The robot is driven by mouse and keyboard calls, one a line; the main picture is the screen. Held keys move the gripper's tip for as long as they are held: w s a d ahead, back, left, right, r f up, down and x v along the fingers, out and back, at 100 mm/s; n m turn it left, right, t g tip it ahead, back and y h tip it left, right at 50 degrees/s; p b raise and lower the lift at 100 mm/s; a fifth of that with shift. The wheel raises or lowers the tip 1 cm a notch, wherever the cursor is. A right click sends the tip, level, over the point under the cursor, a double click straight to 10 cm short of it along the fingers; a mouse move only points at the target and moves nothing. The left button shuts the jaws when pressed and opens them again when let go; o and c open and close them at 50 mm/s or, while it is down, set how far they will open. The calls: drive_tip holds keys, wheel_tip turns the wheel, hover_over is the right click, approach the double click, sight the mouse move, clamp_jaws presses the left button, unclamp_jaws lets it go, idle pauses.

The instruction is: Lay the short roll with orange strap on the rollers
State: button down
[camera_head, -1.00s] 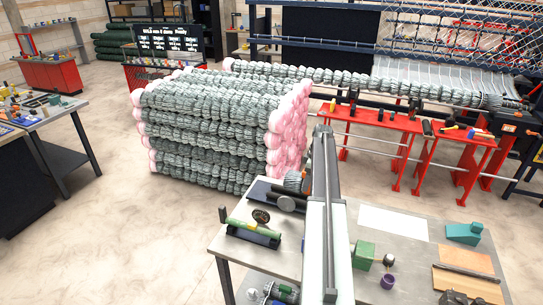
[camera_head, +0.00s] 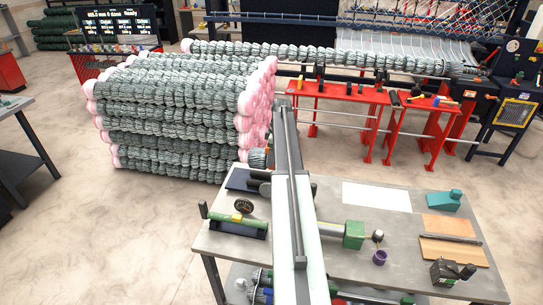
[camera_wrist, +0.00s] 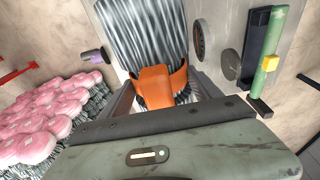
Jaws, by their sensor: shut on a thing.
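The short roll (camera_wrist: 145,35) is grey wire with an orange strap (camera_wrist: 158,88) around it. In the wrist view my gripper (camera_wrist: 165,96) is shut on it at the strap, with the roll reaching away toward the top. In the head view only the roll's grey end (camera_head: 258,158) shows left of my arm, by the workbench's back-left corner; my jaws are hidden there. Dark cylinders (camera_head: 260,187) lie at the bench's back-left corner and may be the rollers; I cannot tell for sure.
A pile of pink-ended wire rolls (camera_head: 175,120) stands close behind. Red stands (camera_head: 335,93) are farther right.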

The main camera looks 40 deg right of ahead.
wheel_tip(320, 180, down, 7)
drive_tip(key=b, duration=0.6)
drive_tip(key=shift+r, duration=0.15)
drive_tip(key=shift+f+b, duration=0.55)
drive_tip(key=shift+f, duration=0.05)
drive_tip(key=shift+c, duration=0.2)
unclamp_jaws()
drive_tip(key=shift+r, duration=0.1)
drive_tip(key=r+p, duration=0.5)
drive_tip(key=s+r+p, duration=0.1)
drive_tip(key=r+p, duration=0.2)
drive_tip(key=shift+d, duration=0.35)
drive_tip(key=shift+f, duration=0.1)
drive_tip(key=shift+s+f, duration=0.1)
drive_tip(key=shift+f, duration=0.05)
